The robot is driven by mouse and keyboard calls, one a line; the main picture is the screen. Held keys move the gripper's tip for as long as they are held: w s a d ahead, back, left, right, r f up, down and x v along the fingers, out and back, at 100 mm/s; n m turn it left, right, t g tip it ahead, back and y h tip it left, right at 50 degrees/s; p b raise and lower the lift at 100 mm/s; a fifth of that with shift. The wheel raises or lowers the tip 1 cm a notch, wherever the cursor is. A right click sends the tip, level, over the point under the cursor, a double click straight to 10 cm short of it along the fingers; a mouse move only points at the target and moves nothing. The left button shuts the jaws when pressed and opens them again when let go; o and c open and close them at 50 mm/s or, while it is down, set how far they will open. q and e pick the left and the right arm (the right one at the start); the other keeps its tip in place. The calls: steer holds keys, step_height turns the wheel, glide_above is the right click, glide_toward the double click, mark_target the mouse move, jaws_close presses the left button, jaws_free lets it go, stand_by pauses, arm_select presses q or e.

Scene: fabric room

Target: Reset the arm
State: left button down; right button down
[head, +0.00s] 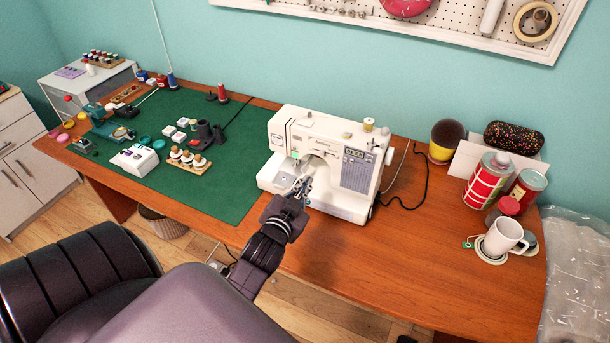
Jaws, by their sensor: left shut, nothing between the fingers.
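My left arm reaches up from the lower left over the front edge of the wooden table (400,270). My left gripper (303,184) is shut and empty. It is in front of the white sewing machine (355,172), near the needle area, and overlaps it in the picture. I cannot tell whether the fingertips touch the machine. My right gripper does not show.
A green cutting mat (215,190) left of the machine carries spools and small tools. On the right stand a white mug (503,237), red tins (487,180) and a dark patterned case (513,138). The table's front right is bare.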

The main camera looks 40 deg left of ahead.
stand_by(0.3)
arm_select(q)
steer(key=shift+d, duration=0.1)
steer(key=s+d+f+g+h, duration=0.2)
steer(key=s+d+f+g, duration=0.15)
steer(key=s+d, duration=0.35)
steer(key=s+d+f+g+h, duration=0.15)
steer(key=s+d+g, duration=0.3)
steer(key=s, duration=0.55)
steer(key=s+d+f+g+h, duration=0.2)
steer(key=s+d+f+g, duration=0.15)
steer(key=s+d, duration=0.35)
step_height(320, 180, down, 26)
steer(key=s+m+b, duration=0.1)
steer(key=s, duration=0.1)
steer(key=s+a+f+g, duration=0.1)
steer(key=s+a+f, duration=0.1)
steer(key=s+f, duration=0.7)
steer(key=s+a+f+g+b, duration=0.1)
steer(key=s+a+f, duration=0.1)
steer(key=s+f, duration=0.6)
steer(key=shift+s+f, duration=0.35)
steer(key=shift+f, duration=0.55)
